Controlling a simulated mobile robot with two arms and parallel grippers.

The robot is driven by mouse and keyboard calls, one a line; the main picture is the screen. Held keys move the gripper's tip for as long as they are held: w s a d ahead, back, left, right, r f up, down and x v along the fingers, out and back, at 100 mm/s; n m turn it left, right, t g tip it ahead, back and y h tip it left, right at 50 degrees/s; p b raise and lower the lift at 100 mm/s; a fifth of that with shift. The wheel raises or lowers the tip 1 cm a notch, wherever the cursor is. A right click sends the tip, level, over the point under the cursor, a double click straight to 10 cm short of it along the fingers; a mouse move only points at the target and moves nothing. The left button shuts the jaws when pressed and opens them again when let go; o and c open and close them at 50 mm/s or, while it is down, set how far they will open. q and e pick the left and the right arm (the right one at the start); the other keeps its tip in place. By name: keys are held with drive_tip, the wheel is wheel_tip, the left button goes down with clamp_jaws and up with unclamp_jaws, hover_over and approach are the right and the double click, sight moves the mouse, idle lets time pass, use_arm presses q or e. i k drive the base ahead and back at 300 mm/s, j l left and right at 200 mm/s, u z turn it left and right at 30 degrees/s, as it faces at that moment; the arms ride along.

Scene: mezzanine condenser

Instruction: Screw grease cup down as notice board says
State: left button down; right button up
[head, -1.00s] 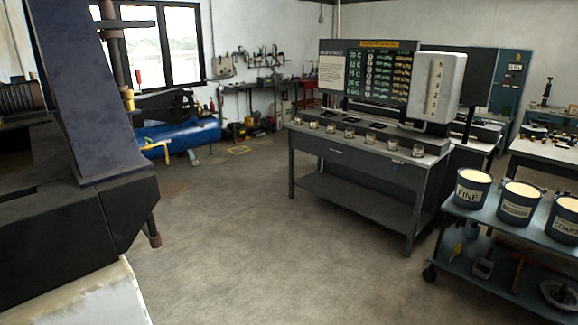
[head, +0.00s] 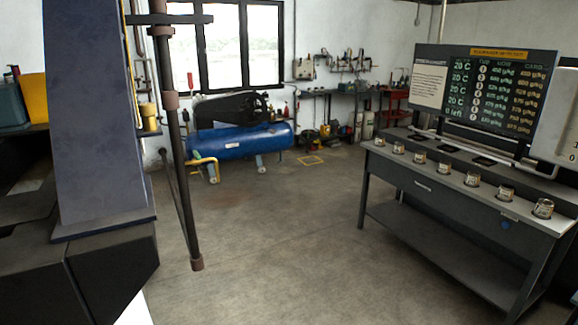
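A dark board (head: 499,90) with a yellow heading strip and rows of figures stands on the grey bench at the right; a pale sheet of text (head: 431,86) is at its left. Its small print is too small to read. A small brass-coloured cup-like part (head: 149,113) sits on the dark machine (head: 93,115) at the left, behind a vertical rod. I cannot tell whether it is the grease cup. Neither of my grippers is in view.
Several small jars (head: 472,179) line the grey bench (head: 455,203). A blue tank (head: 240,140) with a yellow pipe lies under the window. A workbench (head: 335,92) with tools stands at the back wall. The concrete floor (head: 285,225) between is clear.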

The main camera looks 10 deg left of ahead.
sight(149, 110)
drive_tip(key=i+u, duration=0.4)
drive_tip(key=i+l+u, duration=0.2)
drive_tip(key=u, duration=0.2)
drive_tip(key=i+l+u, duration=0.2)
drive_tip(key=u, duration=0.2)
drive_tip(key=i+l+u, duration=0.65)
drive_tip(key=l, duration=0.2)
drive_tip(key=i+l+u, duration=0.25)
drive_tip(key=l, duration=0.25)
drive_tip(key=l+u, duration=0.2)
drive_tip(key=l, duration=0.3)
drive_tip(key=i+l+u, duration=0.25)
drive_tip(key=l, duration=0.35)
drive_tip(key=l+u, duration=0.25)
drive_tip(key=l, duration=0.25)
drive_tip(key=k+l+u, duration=0.1)
drive_tip(key=l+u, duration=0.2)
